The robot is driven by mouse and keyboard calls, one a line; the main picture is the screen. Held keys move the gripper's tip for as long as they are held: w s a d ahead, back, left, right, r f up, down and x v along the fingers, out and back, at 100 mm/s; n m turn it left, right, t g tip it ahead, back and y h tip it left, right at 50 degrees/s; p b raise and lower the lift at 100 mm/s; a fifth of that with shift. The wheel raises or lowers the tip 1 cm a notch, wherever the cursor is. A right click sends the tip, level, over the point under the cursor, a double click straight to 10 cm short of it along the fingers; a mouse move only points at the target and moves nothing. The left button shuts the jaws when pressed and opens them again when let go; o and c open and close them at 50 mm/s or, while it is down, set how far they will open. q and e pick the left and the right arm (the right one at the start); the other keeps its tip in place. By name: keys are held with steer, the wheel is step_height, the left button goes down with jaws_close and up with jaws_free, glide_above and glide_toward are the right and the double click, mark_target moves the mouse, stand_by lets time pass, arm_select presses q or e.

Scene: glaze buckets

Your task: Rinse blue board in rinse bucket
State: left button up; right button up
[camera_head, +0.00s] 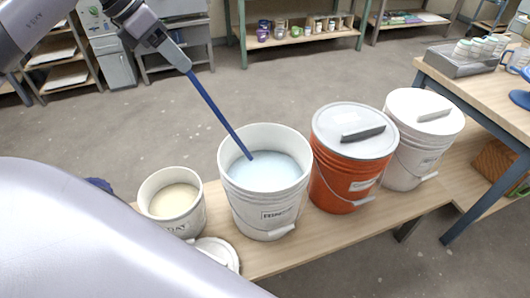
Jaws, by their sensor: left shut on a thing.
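The blue board (212,104) shows as a long, thin, dark blue strip, slanting down to the right. My left gripper (181,61) is shut on its upper end, above and to the left of the buckets. The lower end of the board reaches into the open white bucket (264,204) and meets the pale blue liquid (268,172) in it. Any part under the surface is hidden. The bucket has a dark label on its front that is too small to read surely. My right gripper is not in view.
A smaller open bucket (186,224) with cream liquid stands to the left on the wooden bench (318,232), with a white lid (218,250) beside it. A lidded orange bucket (335,183) and a lidded white bucket (411,160) stand to the right. A table (458,84) is at the right.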

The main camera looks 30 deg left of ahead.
arm_select(q)
steer(key=shift+r, duration=2.55)
